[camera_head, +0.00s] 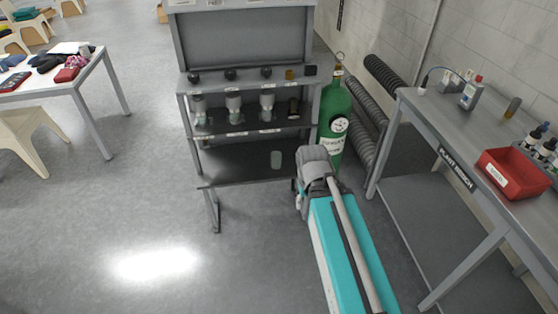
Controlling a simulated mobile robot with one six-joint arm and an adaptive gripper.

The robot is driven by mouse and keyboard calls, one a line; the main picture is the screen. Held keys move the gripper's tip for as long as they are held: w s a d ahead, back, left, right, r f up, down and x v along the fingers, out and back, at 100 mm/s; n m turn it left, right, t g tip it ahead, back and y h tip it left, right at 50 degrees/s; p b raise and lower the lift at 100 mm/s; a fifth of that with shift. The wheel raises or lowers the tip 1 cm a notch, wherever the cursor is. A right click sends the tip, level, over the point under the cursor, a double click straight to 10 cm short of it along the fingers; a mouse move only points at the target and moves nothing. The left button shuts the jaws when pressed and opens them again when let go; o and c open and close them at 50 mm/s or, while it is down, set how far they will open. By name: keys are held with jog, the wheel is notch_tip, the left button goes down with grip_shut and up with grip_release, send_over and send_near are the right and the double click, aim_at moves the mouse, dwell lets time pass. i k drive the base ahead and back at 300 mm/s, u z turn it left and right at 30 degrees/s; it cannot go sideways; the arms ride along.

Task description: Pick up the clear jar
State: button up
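My gripper (298,196) shows only as a small dark part beside the wrist. The rest is hidden by my own arm, so its fingers cannot be made out. The jar appears apart from it.
Several glass vessels (233,105) stand on the rack's middle shelf. A green gas bottle (334,118) stands close to its right side. The plant bench (437,118) at right holds a red bin (513,173). The floor in front and left is clear.

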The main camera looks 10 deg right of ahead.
aim_at(277, 156)
jog(key=i, duration=0.9)
jog(key=u, duration=0.05)
